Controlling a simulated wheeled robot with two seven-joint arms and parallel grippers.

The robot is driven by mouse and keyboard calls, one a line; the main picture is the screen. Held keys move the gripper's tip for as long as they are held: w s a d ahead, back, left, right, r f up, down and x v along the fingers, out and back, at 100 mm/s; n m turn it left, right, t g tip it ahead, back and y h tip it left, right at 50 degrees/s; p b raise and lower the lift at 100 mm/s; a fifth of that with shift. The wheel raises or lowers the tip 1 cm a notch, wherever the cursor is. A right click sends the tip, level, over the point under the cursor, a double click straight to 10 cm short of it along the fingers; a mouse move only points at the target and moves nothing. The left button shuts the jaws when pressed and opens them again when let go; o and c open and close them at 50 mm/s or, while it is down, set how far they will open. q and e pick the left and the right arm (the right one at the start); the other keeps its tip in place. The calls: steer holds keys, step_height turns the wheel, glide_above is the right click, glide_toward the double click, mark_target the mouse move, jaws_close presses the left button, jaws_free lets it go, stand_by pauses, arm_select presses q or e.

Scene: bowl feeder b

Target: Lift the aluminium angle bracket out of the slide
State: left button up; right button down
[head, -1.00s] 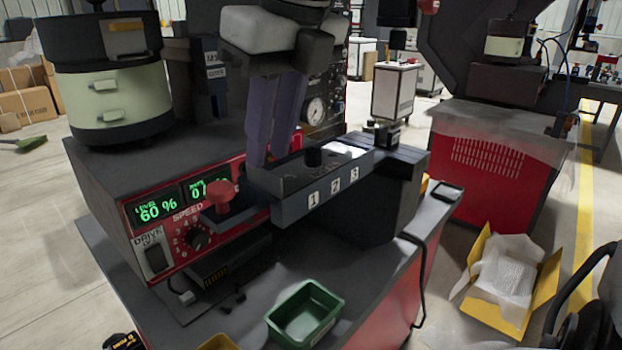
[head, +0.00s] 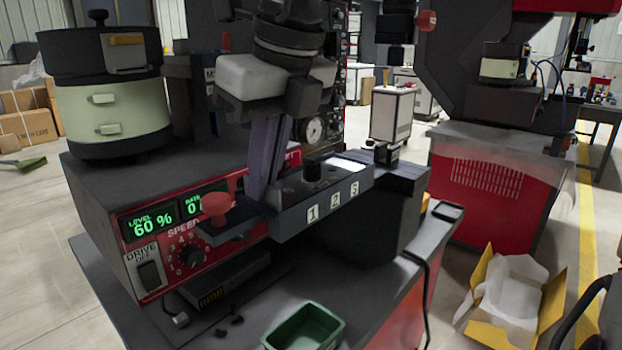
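I cannot make out the aluminium angle bracket; the fingers and slide wall hide that spot. Whether the fingers hold anything does not show. My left gripper is not in view.
A red knob (head: 216,207) stands just left of the slide. The red control panel (head: 165,250) is below left, and the bowl feeder (head: 105,100) is at upper left. A green bin (head: 304,330) sits in front, below. A black block (head: 385,220) stands right of the slide.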

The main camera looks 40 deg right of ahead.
steer(key=shift+r, duration=0.1)
steer(key=shift+r+p, duration=1.7)
steer(key=shift+r, duration=0.25)
steer(key=shift+f, duration=0.1)
